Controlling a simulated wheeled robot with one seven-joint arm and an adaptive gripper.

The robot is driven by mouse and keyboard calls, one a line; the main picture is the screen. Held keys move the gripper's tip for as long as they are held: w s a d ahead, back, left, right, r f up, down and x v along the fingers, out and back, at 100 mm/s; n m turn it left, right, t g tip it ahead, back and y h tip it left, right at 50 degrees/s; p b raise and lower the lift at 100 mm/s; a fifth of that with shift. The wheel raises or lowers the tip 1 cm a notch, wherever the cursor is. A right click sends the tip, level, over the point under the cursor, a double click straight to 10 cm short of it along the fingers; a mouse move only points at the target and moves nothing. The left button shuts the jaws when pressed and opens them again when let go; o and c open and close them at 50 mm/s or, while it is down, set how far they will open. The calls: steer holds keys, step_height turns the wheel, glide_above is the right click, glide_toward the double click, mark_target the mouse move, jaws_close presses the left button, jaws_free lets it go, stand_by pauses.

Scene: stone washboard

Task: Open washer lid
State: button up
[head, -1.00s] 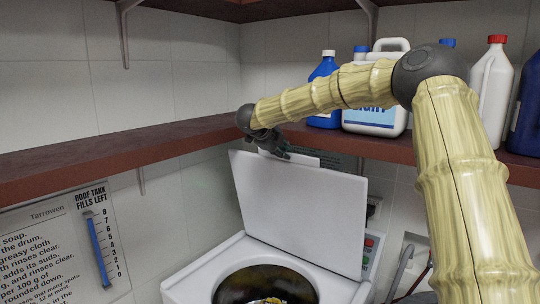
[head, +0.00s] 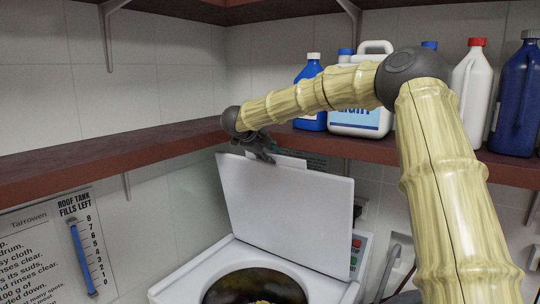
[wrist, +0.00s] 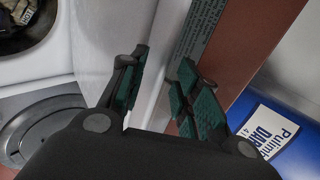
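The washer lid (head: 285,210) is a flat white panel, raised and standing steeply at the back of the white washer (head: 170,290). The drum opening (head: 255,270) is uncovered, with some cloth visible inside. My gripper (head: 262,150) is at the lid's top edge, near its left corner. In the wrist view my gripper (wrist: 165,88) has its two fingers apart, with green pads. The white lid (wrist: 105,45) passes by the left finger and its edge shows between the fingers. Whether either finger touches it is unclear.
A dark red shelf (head: 100,153) runs along the walls just behind the lid. Blue bottles (head: 313,90) and a white jug (head: 360,122) stand on it, close to my arm. A control panel (head: 356,250) is right of the lid. A wall gauge (head: 84,258) is at left.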

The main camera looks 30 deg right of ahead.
steer(key=v, duration=1.1)
stand_by(0.3)
